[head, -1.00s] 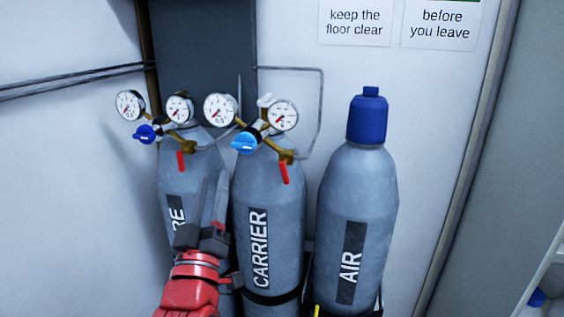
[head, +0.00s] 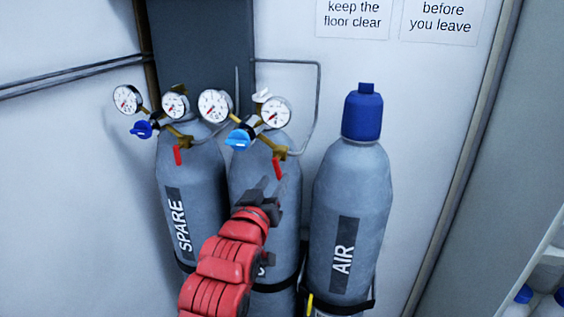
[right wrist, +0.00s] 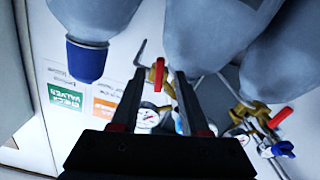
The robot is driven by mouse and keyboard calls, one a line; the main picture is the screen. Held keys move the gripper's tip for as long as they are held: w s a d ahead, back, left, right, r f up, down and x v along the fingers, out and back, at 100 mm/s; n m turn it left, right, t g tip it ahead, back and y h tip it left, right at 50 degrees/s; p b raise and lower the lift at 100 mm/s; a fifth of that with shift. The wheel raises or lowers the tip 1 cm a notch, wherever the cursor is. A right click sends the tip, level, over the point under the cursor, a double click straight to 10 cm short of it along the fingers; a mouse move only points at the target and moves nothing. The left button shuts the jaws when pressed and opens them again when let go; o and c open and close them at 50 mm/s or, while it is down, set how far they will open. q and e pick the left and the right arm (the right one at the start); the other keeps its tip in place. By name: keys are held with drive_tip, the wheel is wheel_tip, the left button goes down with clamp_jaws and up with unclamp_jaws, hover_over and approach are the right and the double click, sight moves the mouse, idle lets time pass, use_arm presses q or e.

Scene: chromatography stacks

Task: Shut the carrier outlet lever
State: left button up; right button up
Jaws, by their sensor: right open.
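The carrier outlet lever (head: 277,169) is a small red handle hanging down from the brass outlet of the carrier regulator. It belongs to the middle grey cylinder (head: 246,168), whose label is mostly hidden behind my right arm. My right gripper (head: 270,184) is open in front of this cylinder, its fingertips just below the lever. In the right wrist view the scene is upside down. There the red lever (right wrist: 160,72) appears between the fingertips (right wrist: 158,80), with nothing held. I cannot tell whether the fingers touch it. My left gripper is not in view.
The spare cylinder (head: 185,215) stands at the left with a similar red lever (head: 178,156). The air cylinder (head: 350,195) with a blue cap (head: 363,115) stands at the right. Gauges (head: 215,105) and a blue knob (head: 239,138) sit above the carrier lever. A wall is behind.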

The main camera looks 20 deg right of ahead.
sight(280, 172)
drive_tip(key=p+x, duration=0.1)
drive_tip(key=x, duration=0.6)
drive_tip(key=shift+w+d+p, duration=0.1)
drive_tip(key=shift+w+p, duration=0.05)
drive_tip(key=shift+p, duration=0.15)
clamp_jaws()
